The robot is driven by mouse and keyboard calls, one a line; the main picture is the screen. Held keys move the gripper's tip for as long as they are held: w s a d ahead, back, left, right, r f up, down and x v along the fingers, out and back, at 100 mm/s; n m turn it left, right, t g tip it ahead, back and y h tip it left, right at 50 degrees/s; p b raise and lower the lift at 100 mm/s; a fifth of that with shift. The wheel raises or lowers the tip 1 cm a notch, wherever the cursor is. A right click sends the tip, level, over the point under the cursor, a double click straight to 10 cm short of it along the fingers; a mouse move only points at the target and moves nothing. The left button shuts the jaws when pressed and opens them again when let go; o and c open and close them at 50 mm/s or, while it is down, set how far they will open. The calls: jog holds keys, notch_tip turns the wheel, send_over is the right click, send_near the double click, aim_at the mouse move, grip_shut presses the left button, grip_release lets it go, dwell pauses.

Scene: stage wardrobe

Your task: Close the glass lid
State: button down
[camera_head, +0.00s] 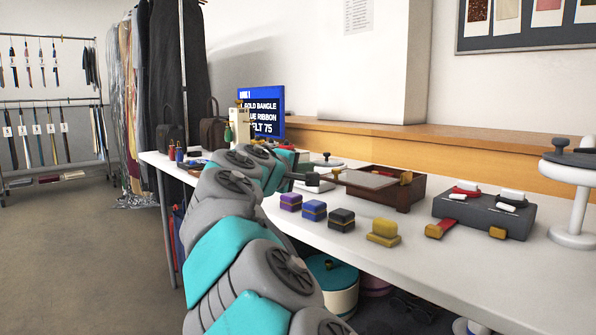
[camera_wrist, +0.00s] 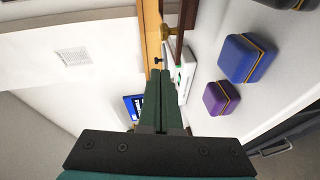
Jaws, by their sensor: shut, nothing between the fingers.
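A dark brown wooden box (camera_head: 404,194) with brass knobs stands on the white counter. A pale grey flat panel (camera_head: 366,179) shows at its top; I cannot tell whether this is the glass lid or how far the lid is open. My gripper (camera_head: 328,181) is just left of the box, close to its left end. In the wrist view my gripper (camera_wrist: 160,73) has its dark green fingers together, with nothing between them. A brown edge of the box (camera_wrist: 178,14) with a brass knob (camera_wrist: 170,32) lies beyond the fingertips. Contact cannot be told.
Purple (camera_head: 291,201), blue (camera_head: 314,210), black (camera_head: 341,219) and yellow (camera_head: 383,232) small boxes line the counter's front. A grey case (camera_head: 484,215) and a white stand (camera_head: 573,238) are at right. A blue screen (camera_head: 262,108) stands behind my arm.

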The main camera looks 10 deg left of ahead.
aim_at(358, 173)
jog(key=d, duration=0.1)
jog(key=w+d, duration=0.1)
jog(key=w+d+f, duration=0.1)
jog(key=shift+d, duration=0.35)
jog(key=w+d+p, duration=0.1)
jog(key=w+d, duration=0.1)
jog(key=w, duration=0.1)
jog(key=w+d+p, duration=0.1)
jog(key=w+d, duration=0.2)
jog(key=w, duration=0.1)
jog(key=w+d+p, duration=0.1)
jog(key=w+d, duration=0.2)
jog(key=w, duration=0.1)
jog(key=shift+d+p, duration=0.25)
jog(key=shift+p, duration=0.05)
